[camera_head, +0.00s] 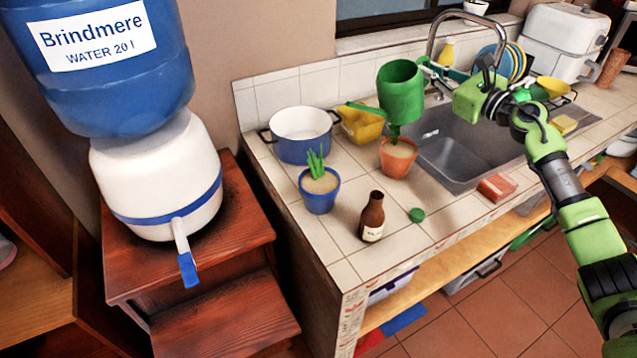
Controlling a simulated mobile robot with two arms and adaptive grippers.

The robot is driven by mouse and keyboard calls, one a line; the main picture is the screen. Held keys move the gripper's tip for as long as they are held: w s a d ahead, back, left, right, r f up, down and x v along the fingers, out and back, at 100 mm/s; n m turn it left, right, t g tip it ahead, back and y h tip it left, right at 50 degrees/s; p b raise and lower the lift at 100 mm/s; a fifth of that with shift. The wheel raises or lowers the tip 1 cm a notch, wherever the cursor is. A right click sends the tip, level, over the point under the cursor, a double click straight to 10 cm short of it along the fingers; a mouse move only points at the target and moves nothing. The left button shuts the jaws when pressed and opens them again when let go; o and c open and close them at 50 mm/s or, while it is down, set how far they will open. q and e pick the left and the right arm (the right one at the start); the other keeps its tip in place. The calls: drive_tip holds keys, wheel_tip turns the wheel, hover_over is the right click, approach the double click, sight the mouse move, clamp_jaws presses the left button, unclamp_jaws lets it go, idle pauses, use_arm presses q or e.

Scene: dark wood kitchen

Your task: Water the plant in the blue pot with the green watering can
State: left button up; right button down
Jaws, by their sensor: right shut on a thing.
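The green watering can (401,92) is held in the air by my right gripper (437,76), which is shut on it at its right side. Its spout points left, above the counter between the pots. The blue pot (320,199) with a green plant (316,162) stands on the tiled counter, left of and below the can. A terracotta pot (397,163) with a small plant stands right under the can. The can looks about upright; no water is visible. My left gripper is not in view.
A blue-and-white pan (302,136) stands behind the blue pot. A brown bottle (372,217) and a green cap (416,215) are in front. A yellow container (361,126), the sink (465,150) and a red block (497,187) are nearby. A water dispenser (155,175) stands left.

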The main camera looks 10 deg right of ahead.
sight(425, 62)
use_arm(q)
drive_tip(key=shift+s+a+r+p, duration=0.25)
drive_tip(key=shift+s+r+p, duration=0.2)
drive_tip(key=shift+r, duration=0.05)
use_arm(e)
drive_tip(key=shift+s+a+r+n, duration=0.25)
drive_tip(key=shift+a+r+n, duration=0.4)
drive_tip(key=shift+r, duration=0.1)
use_arm(q)
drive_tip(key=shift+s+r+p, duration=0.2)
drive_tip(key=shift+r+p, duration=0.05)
drive_tip(key=shift+p, duration=0.05)
use_arm(e)
drive_tip(key=shift+s+a+r+n, duration=0.2)
drive_tip(key=shift+a+r+n, duration=0.05)
drive_tip(key=shift+a+r, duration=0.1)
